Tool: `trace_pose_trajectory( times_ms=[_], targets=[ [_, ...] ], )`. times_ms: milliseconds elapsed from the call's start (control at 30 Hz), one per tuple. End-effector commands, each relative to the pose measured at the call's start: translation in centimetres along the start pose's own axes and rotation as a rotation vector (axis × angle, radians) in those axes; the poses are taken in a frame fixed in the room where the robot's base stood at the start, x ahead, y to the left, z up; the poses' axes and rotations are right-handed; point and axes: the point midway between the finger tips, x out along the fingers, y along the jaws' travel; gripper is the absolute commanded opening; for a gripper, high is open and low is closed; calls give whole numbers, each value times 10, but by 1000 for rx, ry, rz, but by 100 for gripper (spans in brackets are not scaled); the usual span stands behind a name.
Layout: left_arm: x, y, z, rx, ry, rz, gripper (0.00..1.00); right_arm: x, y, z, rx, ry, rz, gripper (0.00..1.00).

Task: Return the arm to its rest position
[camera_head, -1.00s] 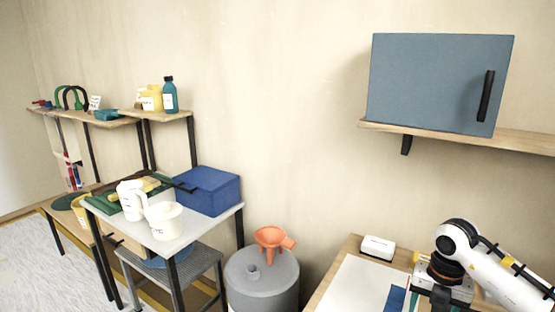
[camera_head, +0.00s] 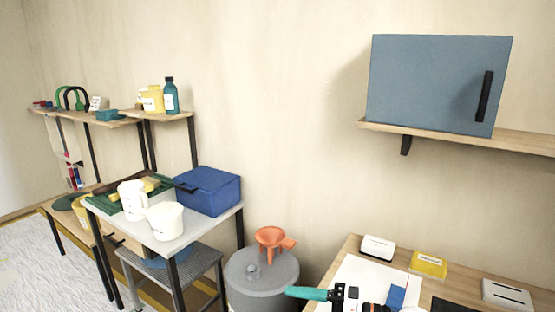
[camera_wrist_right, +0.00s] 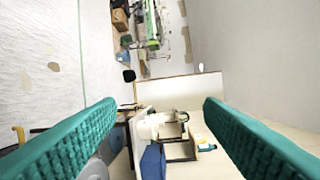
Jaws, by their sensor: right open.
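My right gripper shows at the bottom centre of the head view (camera_head: 310,294), with one teal finger pointing left past the workbench (camera_head: 345,260). In the right wrist view its two teal ribbed fingers (camera_wrist_right: 160,106) are spread wide, with nothing held between them. Beyond them the wrist view shows the room at a turned angle, with the blue box (camera_wrist_right: 153,162) and white containers well away from the fingertips. Most of my right arm is hidden below the head view's lower edge. My left gripper is not in view.
The workbench holds white paper, a white box (camera_head: 378,246), a yellow box (camera_head: 429,264) and a blue piece (camera_head: 396,298). A grey drum (camera_head: 262,285) with an orange funnel (camera_head: 270,238) stands left of my gripper. A blue-grey cabinet (camera_head: 435,85) is above.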

Motion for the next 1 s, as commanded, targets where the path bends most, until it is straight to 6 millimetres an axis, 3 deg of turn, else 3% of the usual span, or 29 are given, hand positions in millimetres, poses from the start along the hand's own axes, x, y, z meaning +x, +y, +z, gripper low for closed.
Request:
trace_pose_trajectory(
  times_ms=[100,167,267,333,467,567,700,800,1000],
  targets=[
    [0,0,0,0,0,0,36,-5,-34,2,139,136,-319,62],
    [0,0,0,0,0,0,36,-17,-44,-5,225,236,-456,62],
    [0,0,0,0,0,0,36,-47,-45,-24,390,437,-636,62],
    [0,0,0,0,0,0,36,-72,-32,-36,521,594,-722,62],
    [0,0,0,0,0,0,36,-119,20,-48,794,909,-787,62],
    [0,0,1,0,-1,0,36,-151,76,-38,1020,1149,-746,62],
    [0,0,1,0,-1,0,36,-181,150,0,1302,1412,-589,62],
    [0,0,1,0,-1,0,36,-193,185,32,1452,1526,-461,62],
    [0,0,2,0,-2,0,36,-206,228,94,1671,1657,-211,62]
  ],
)
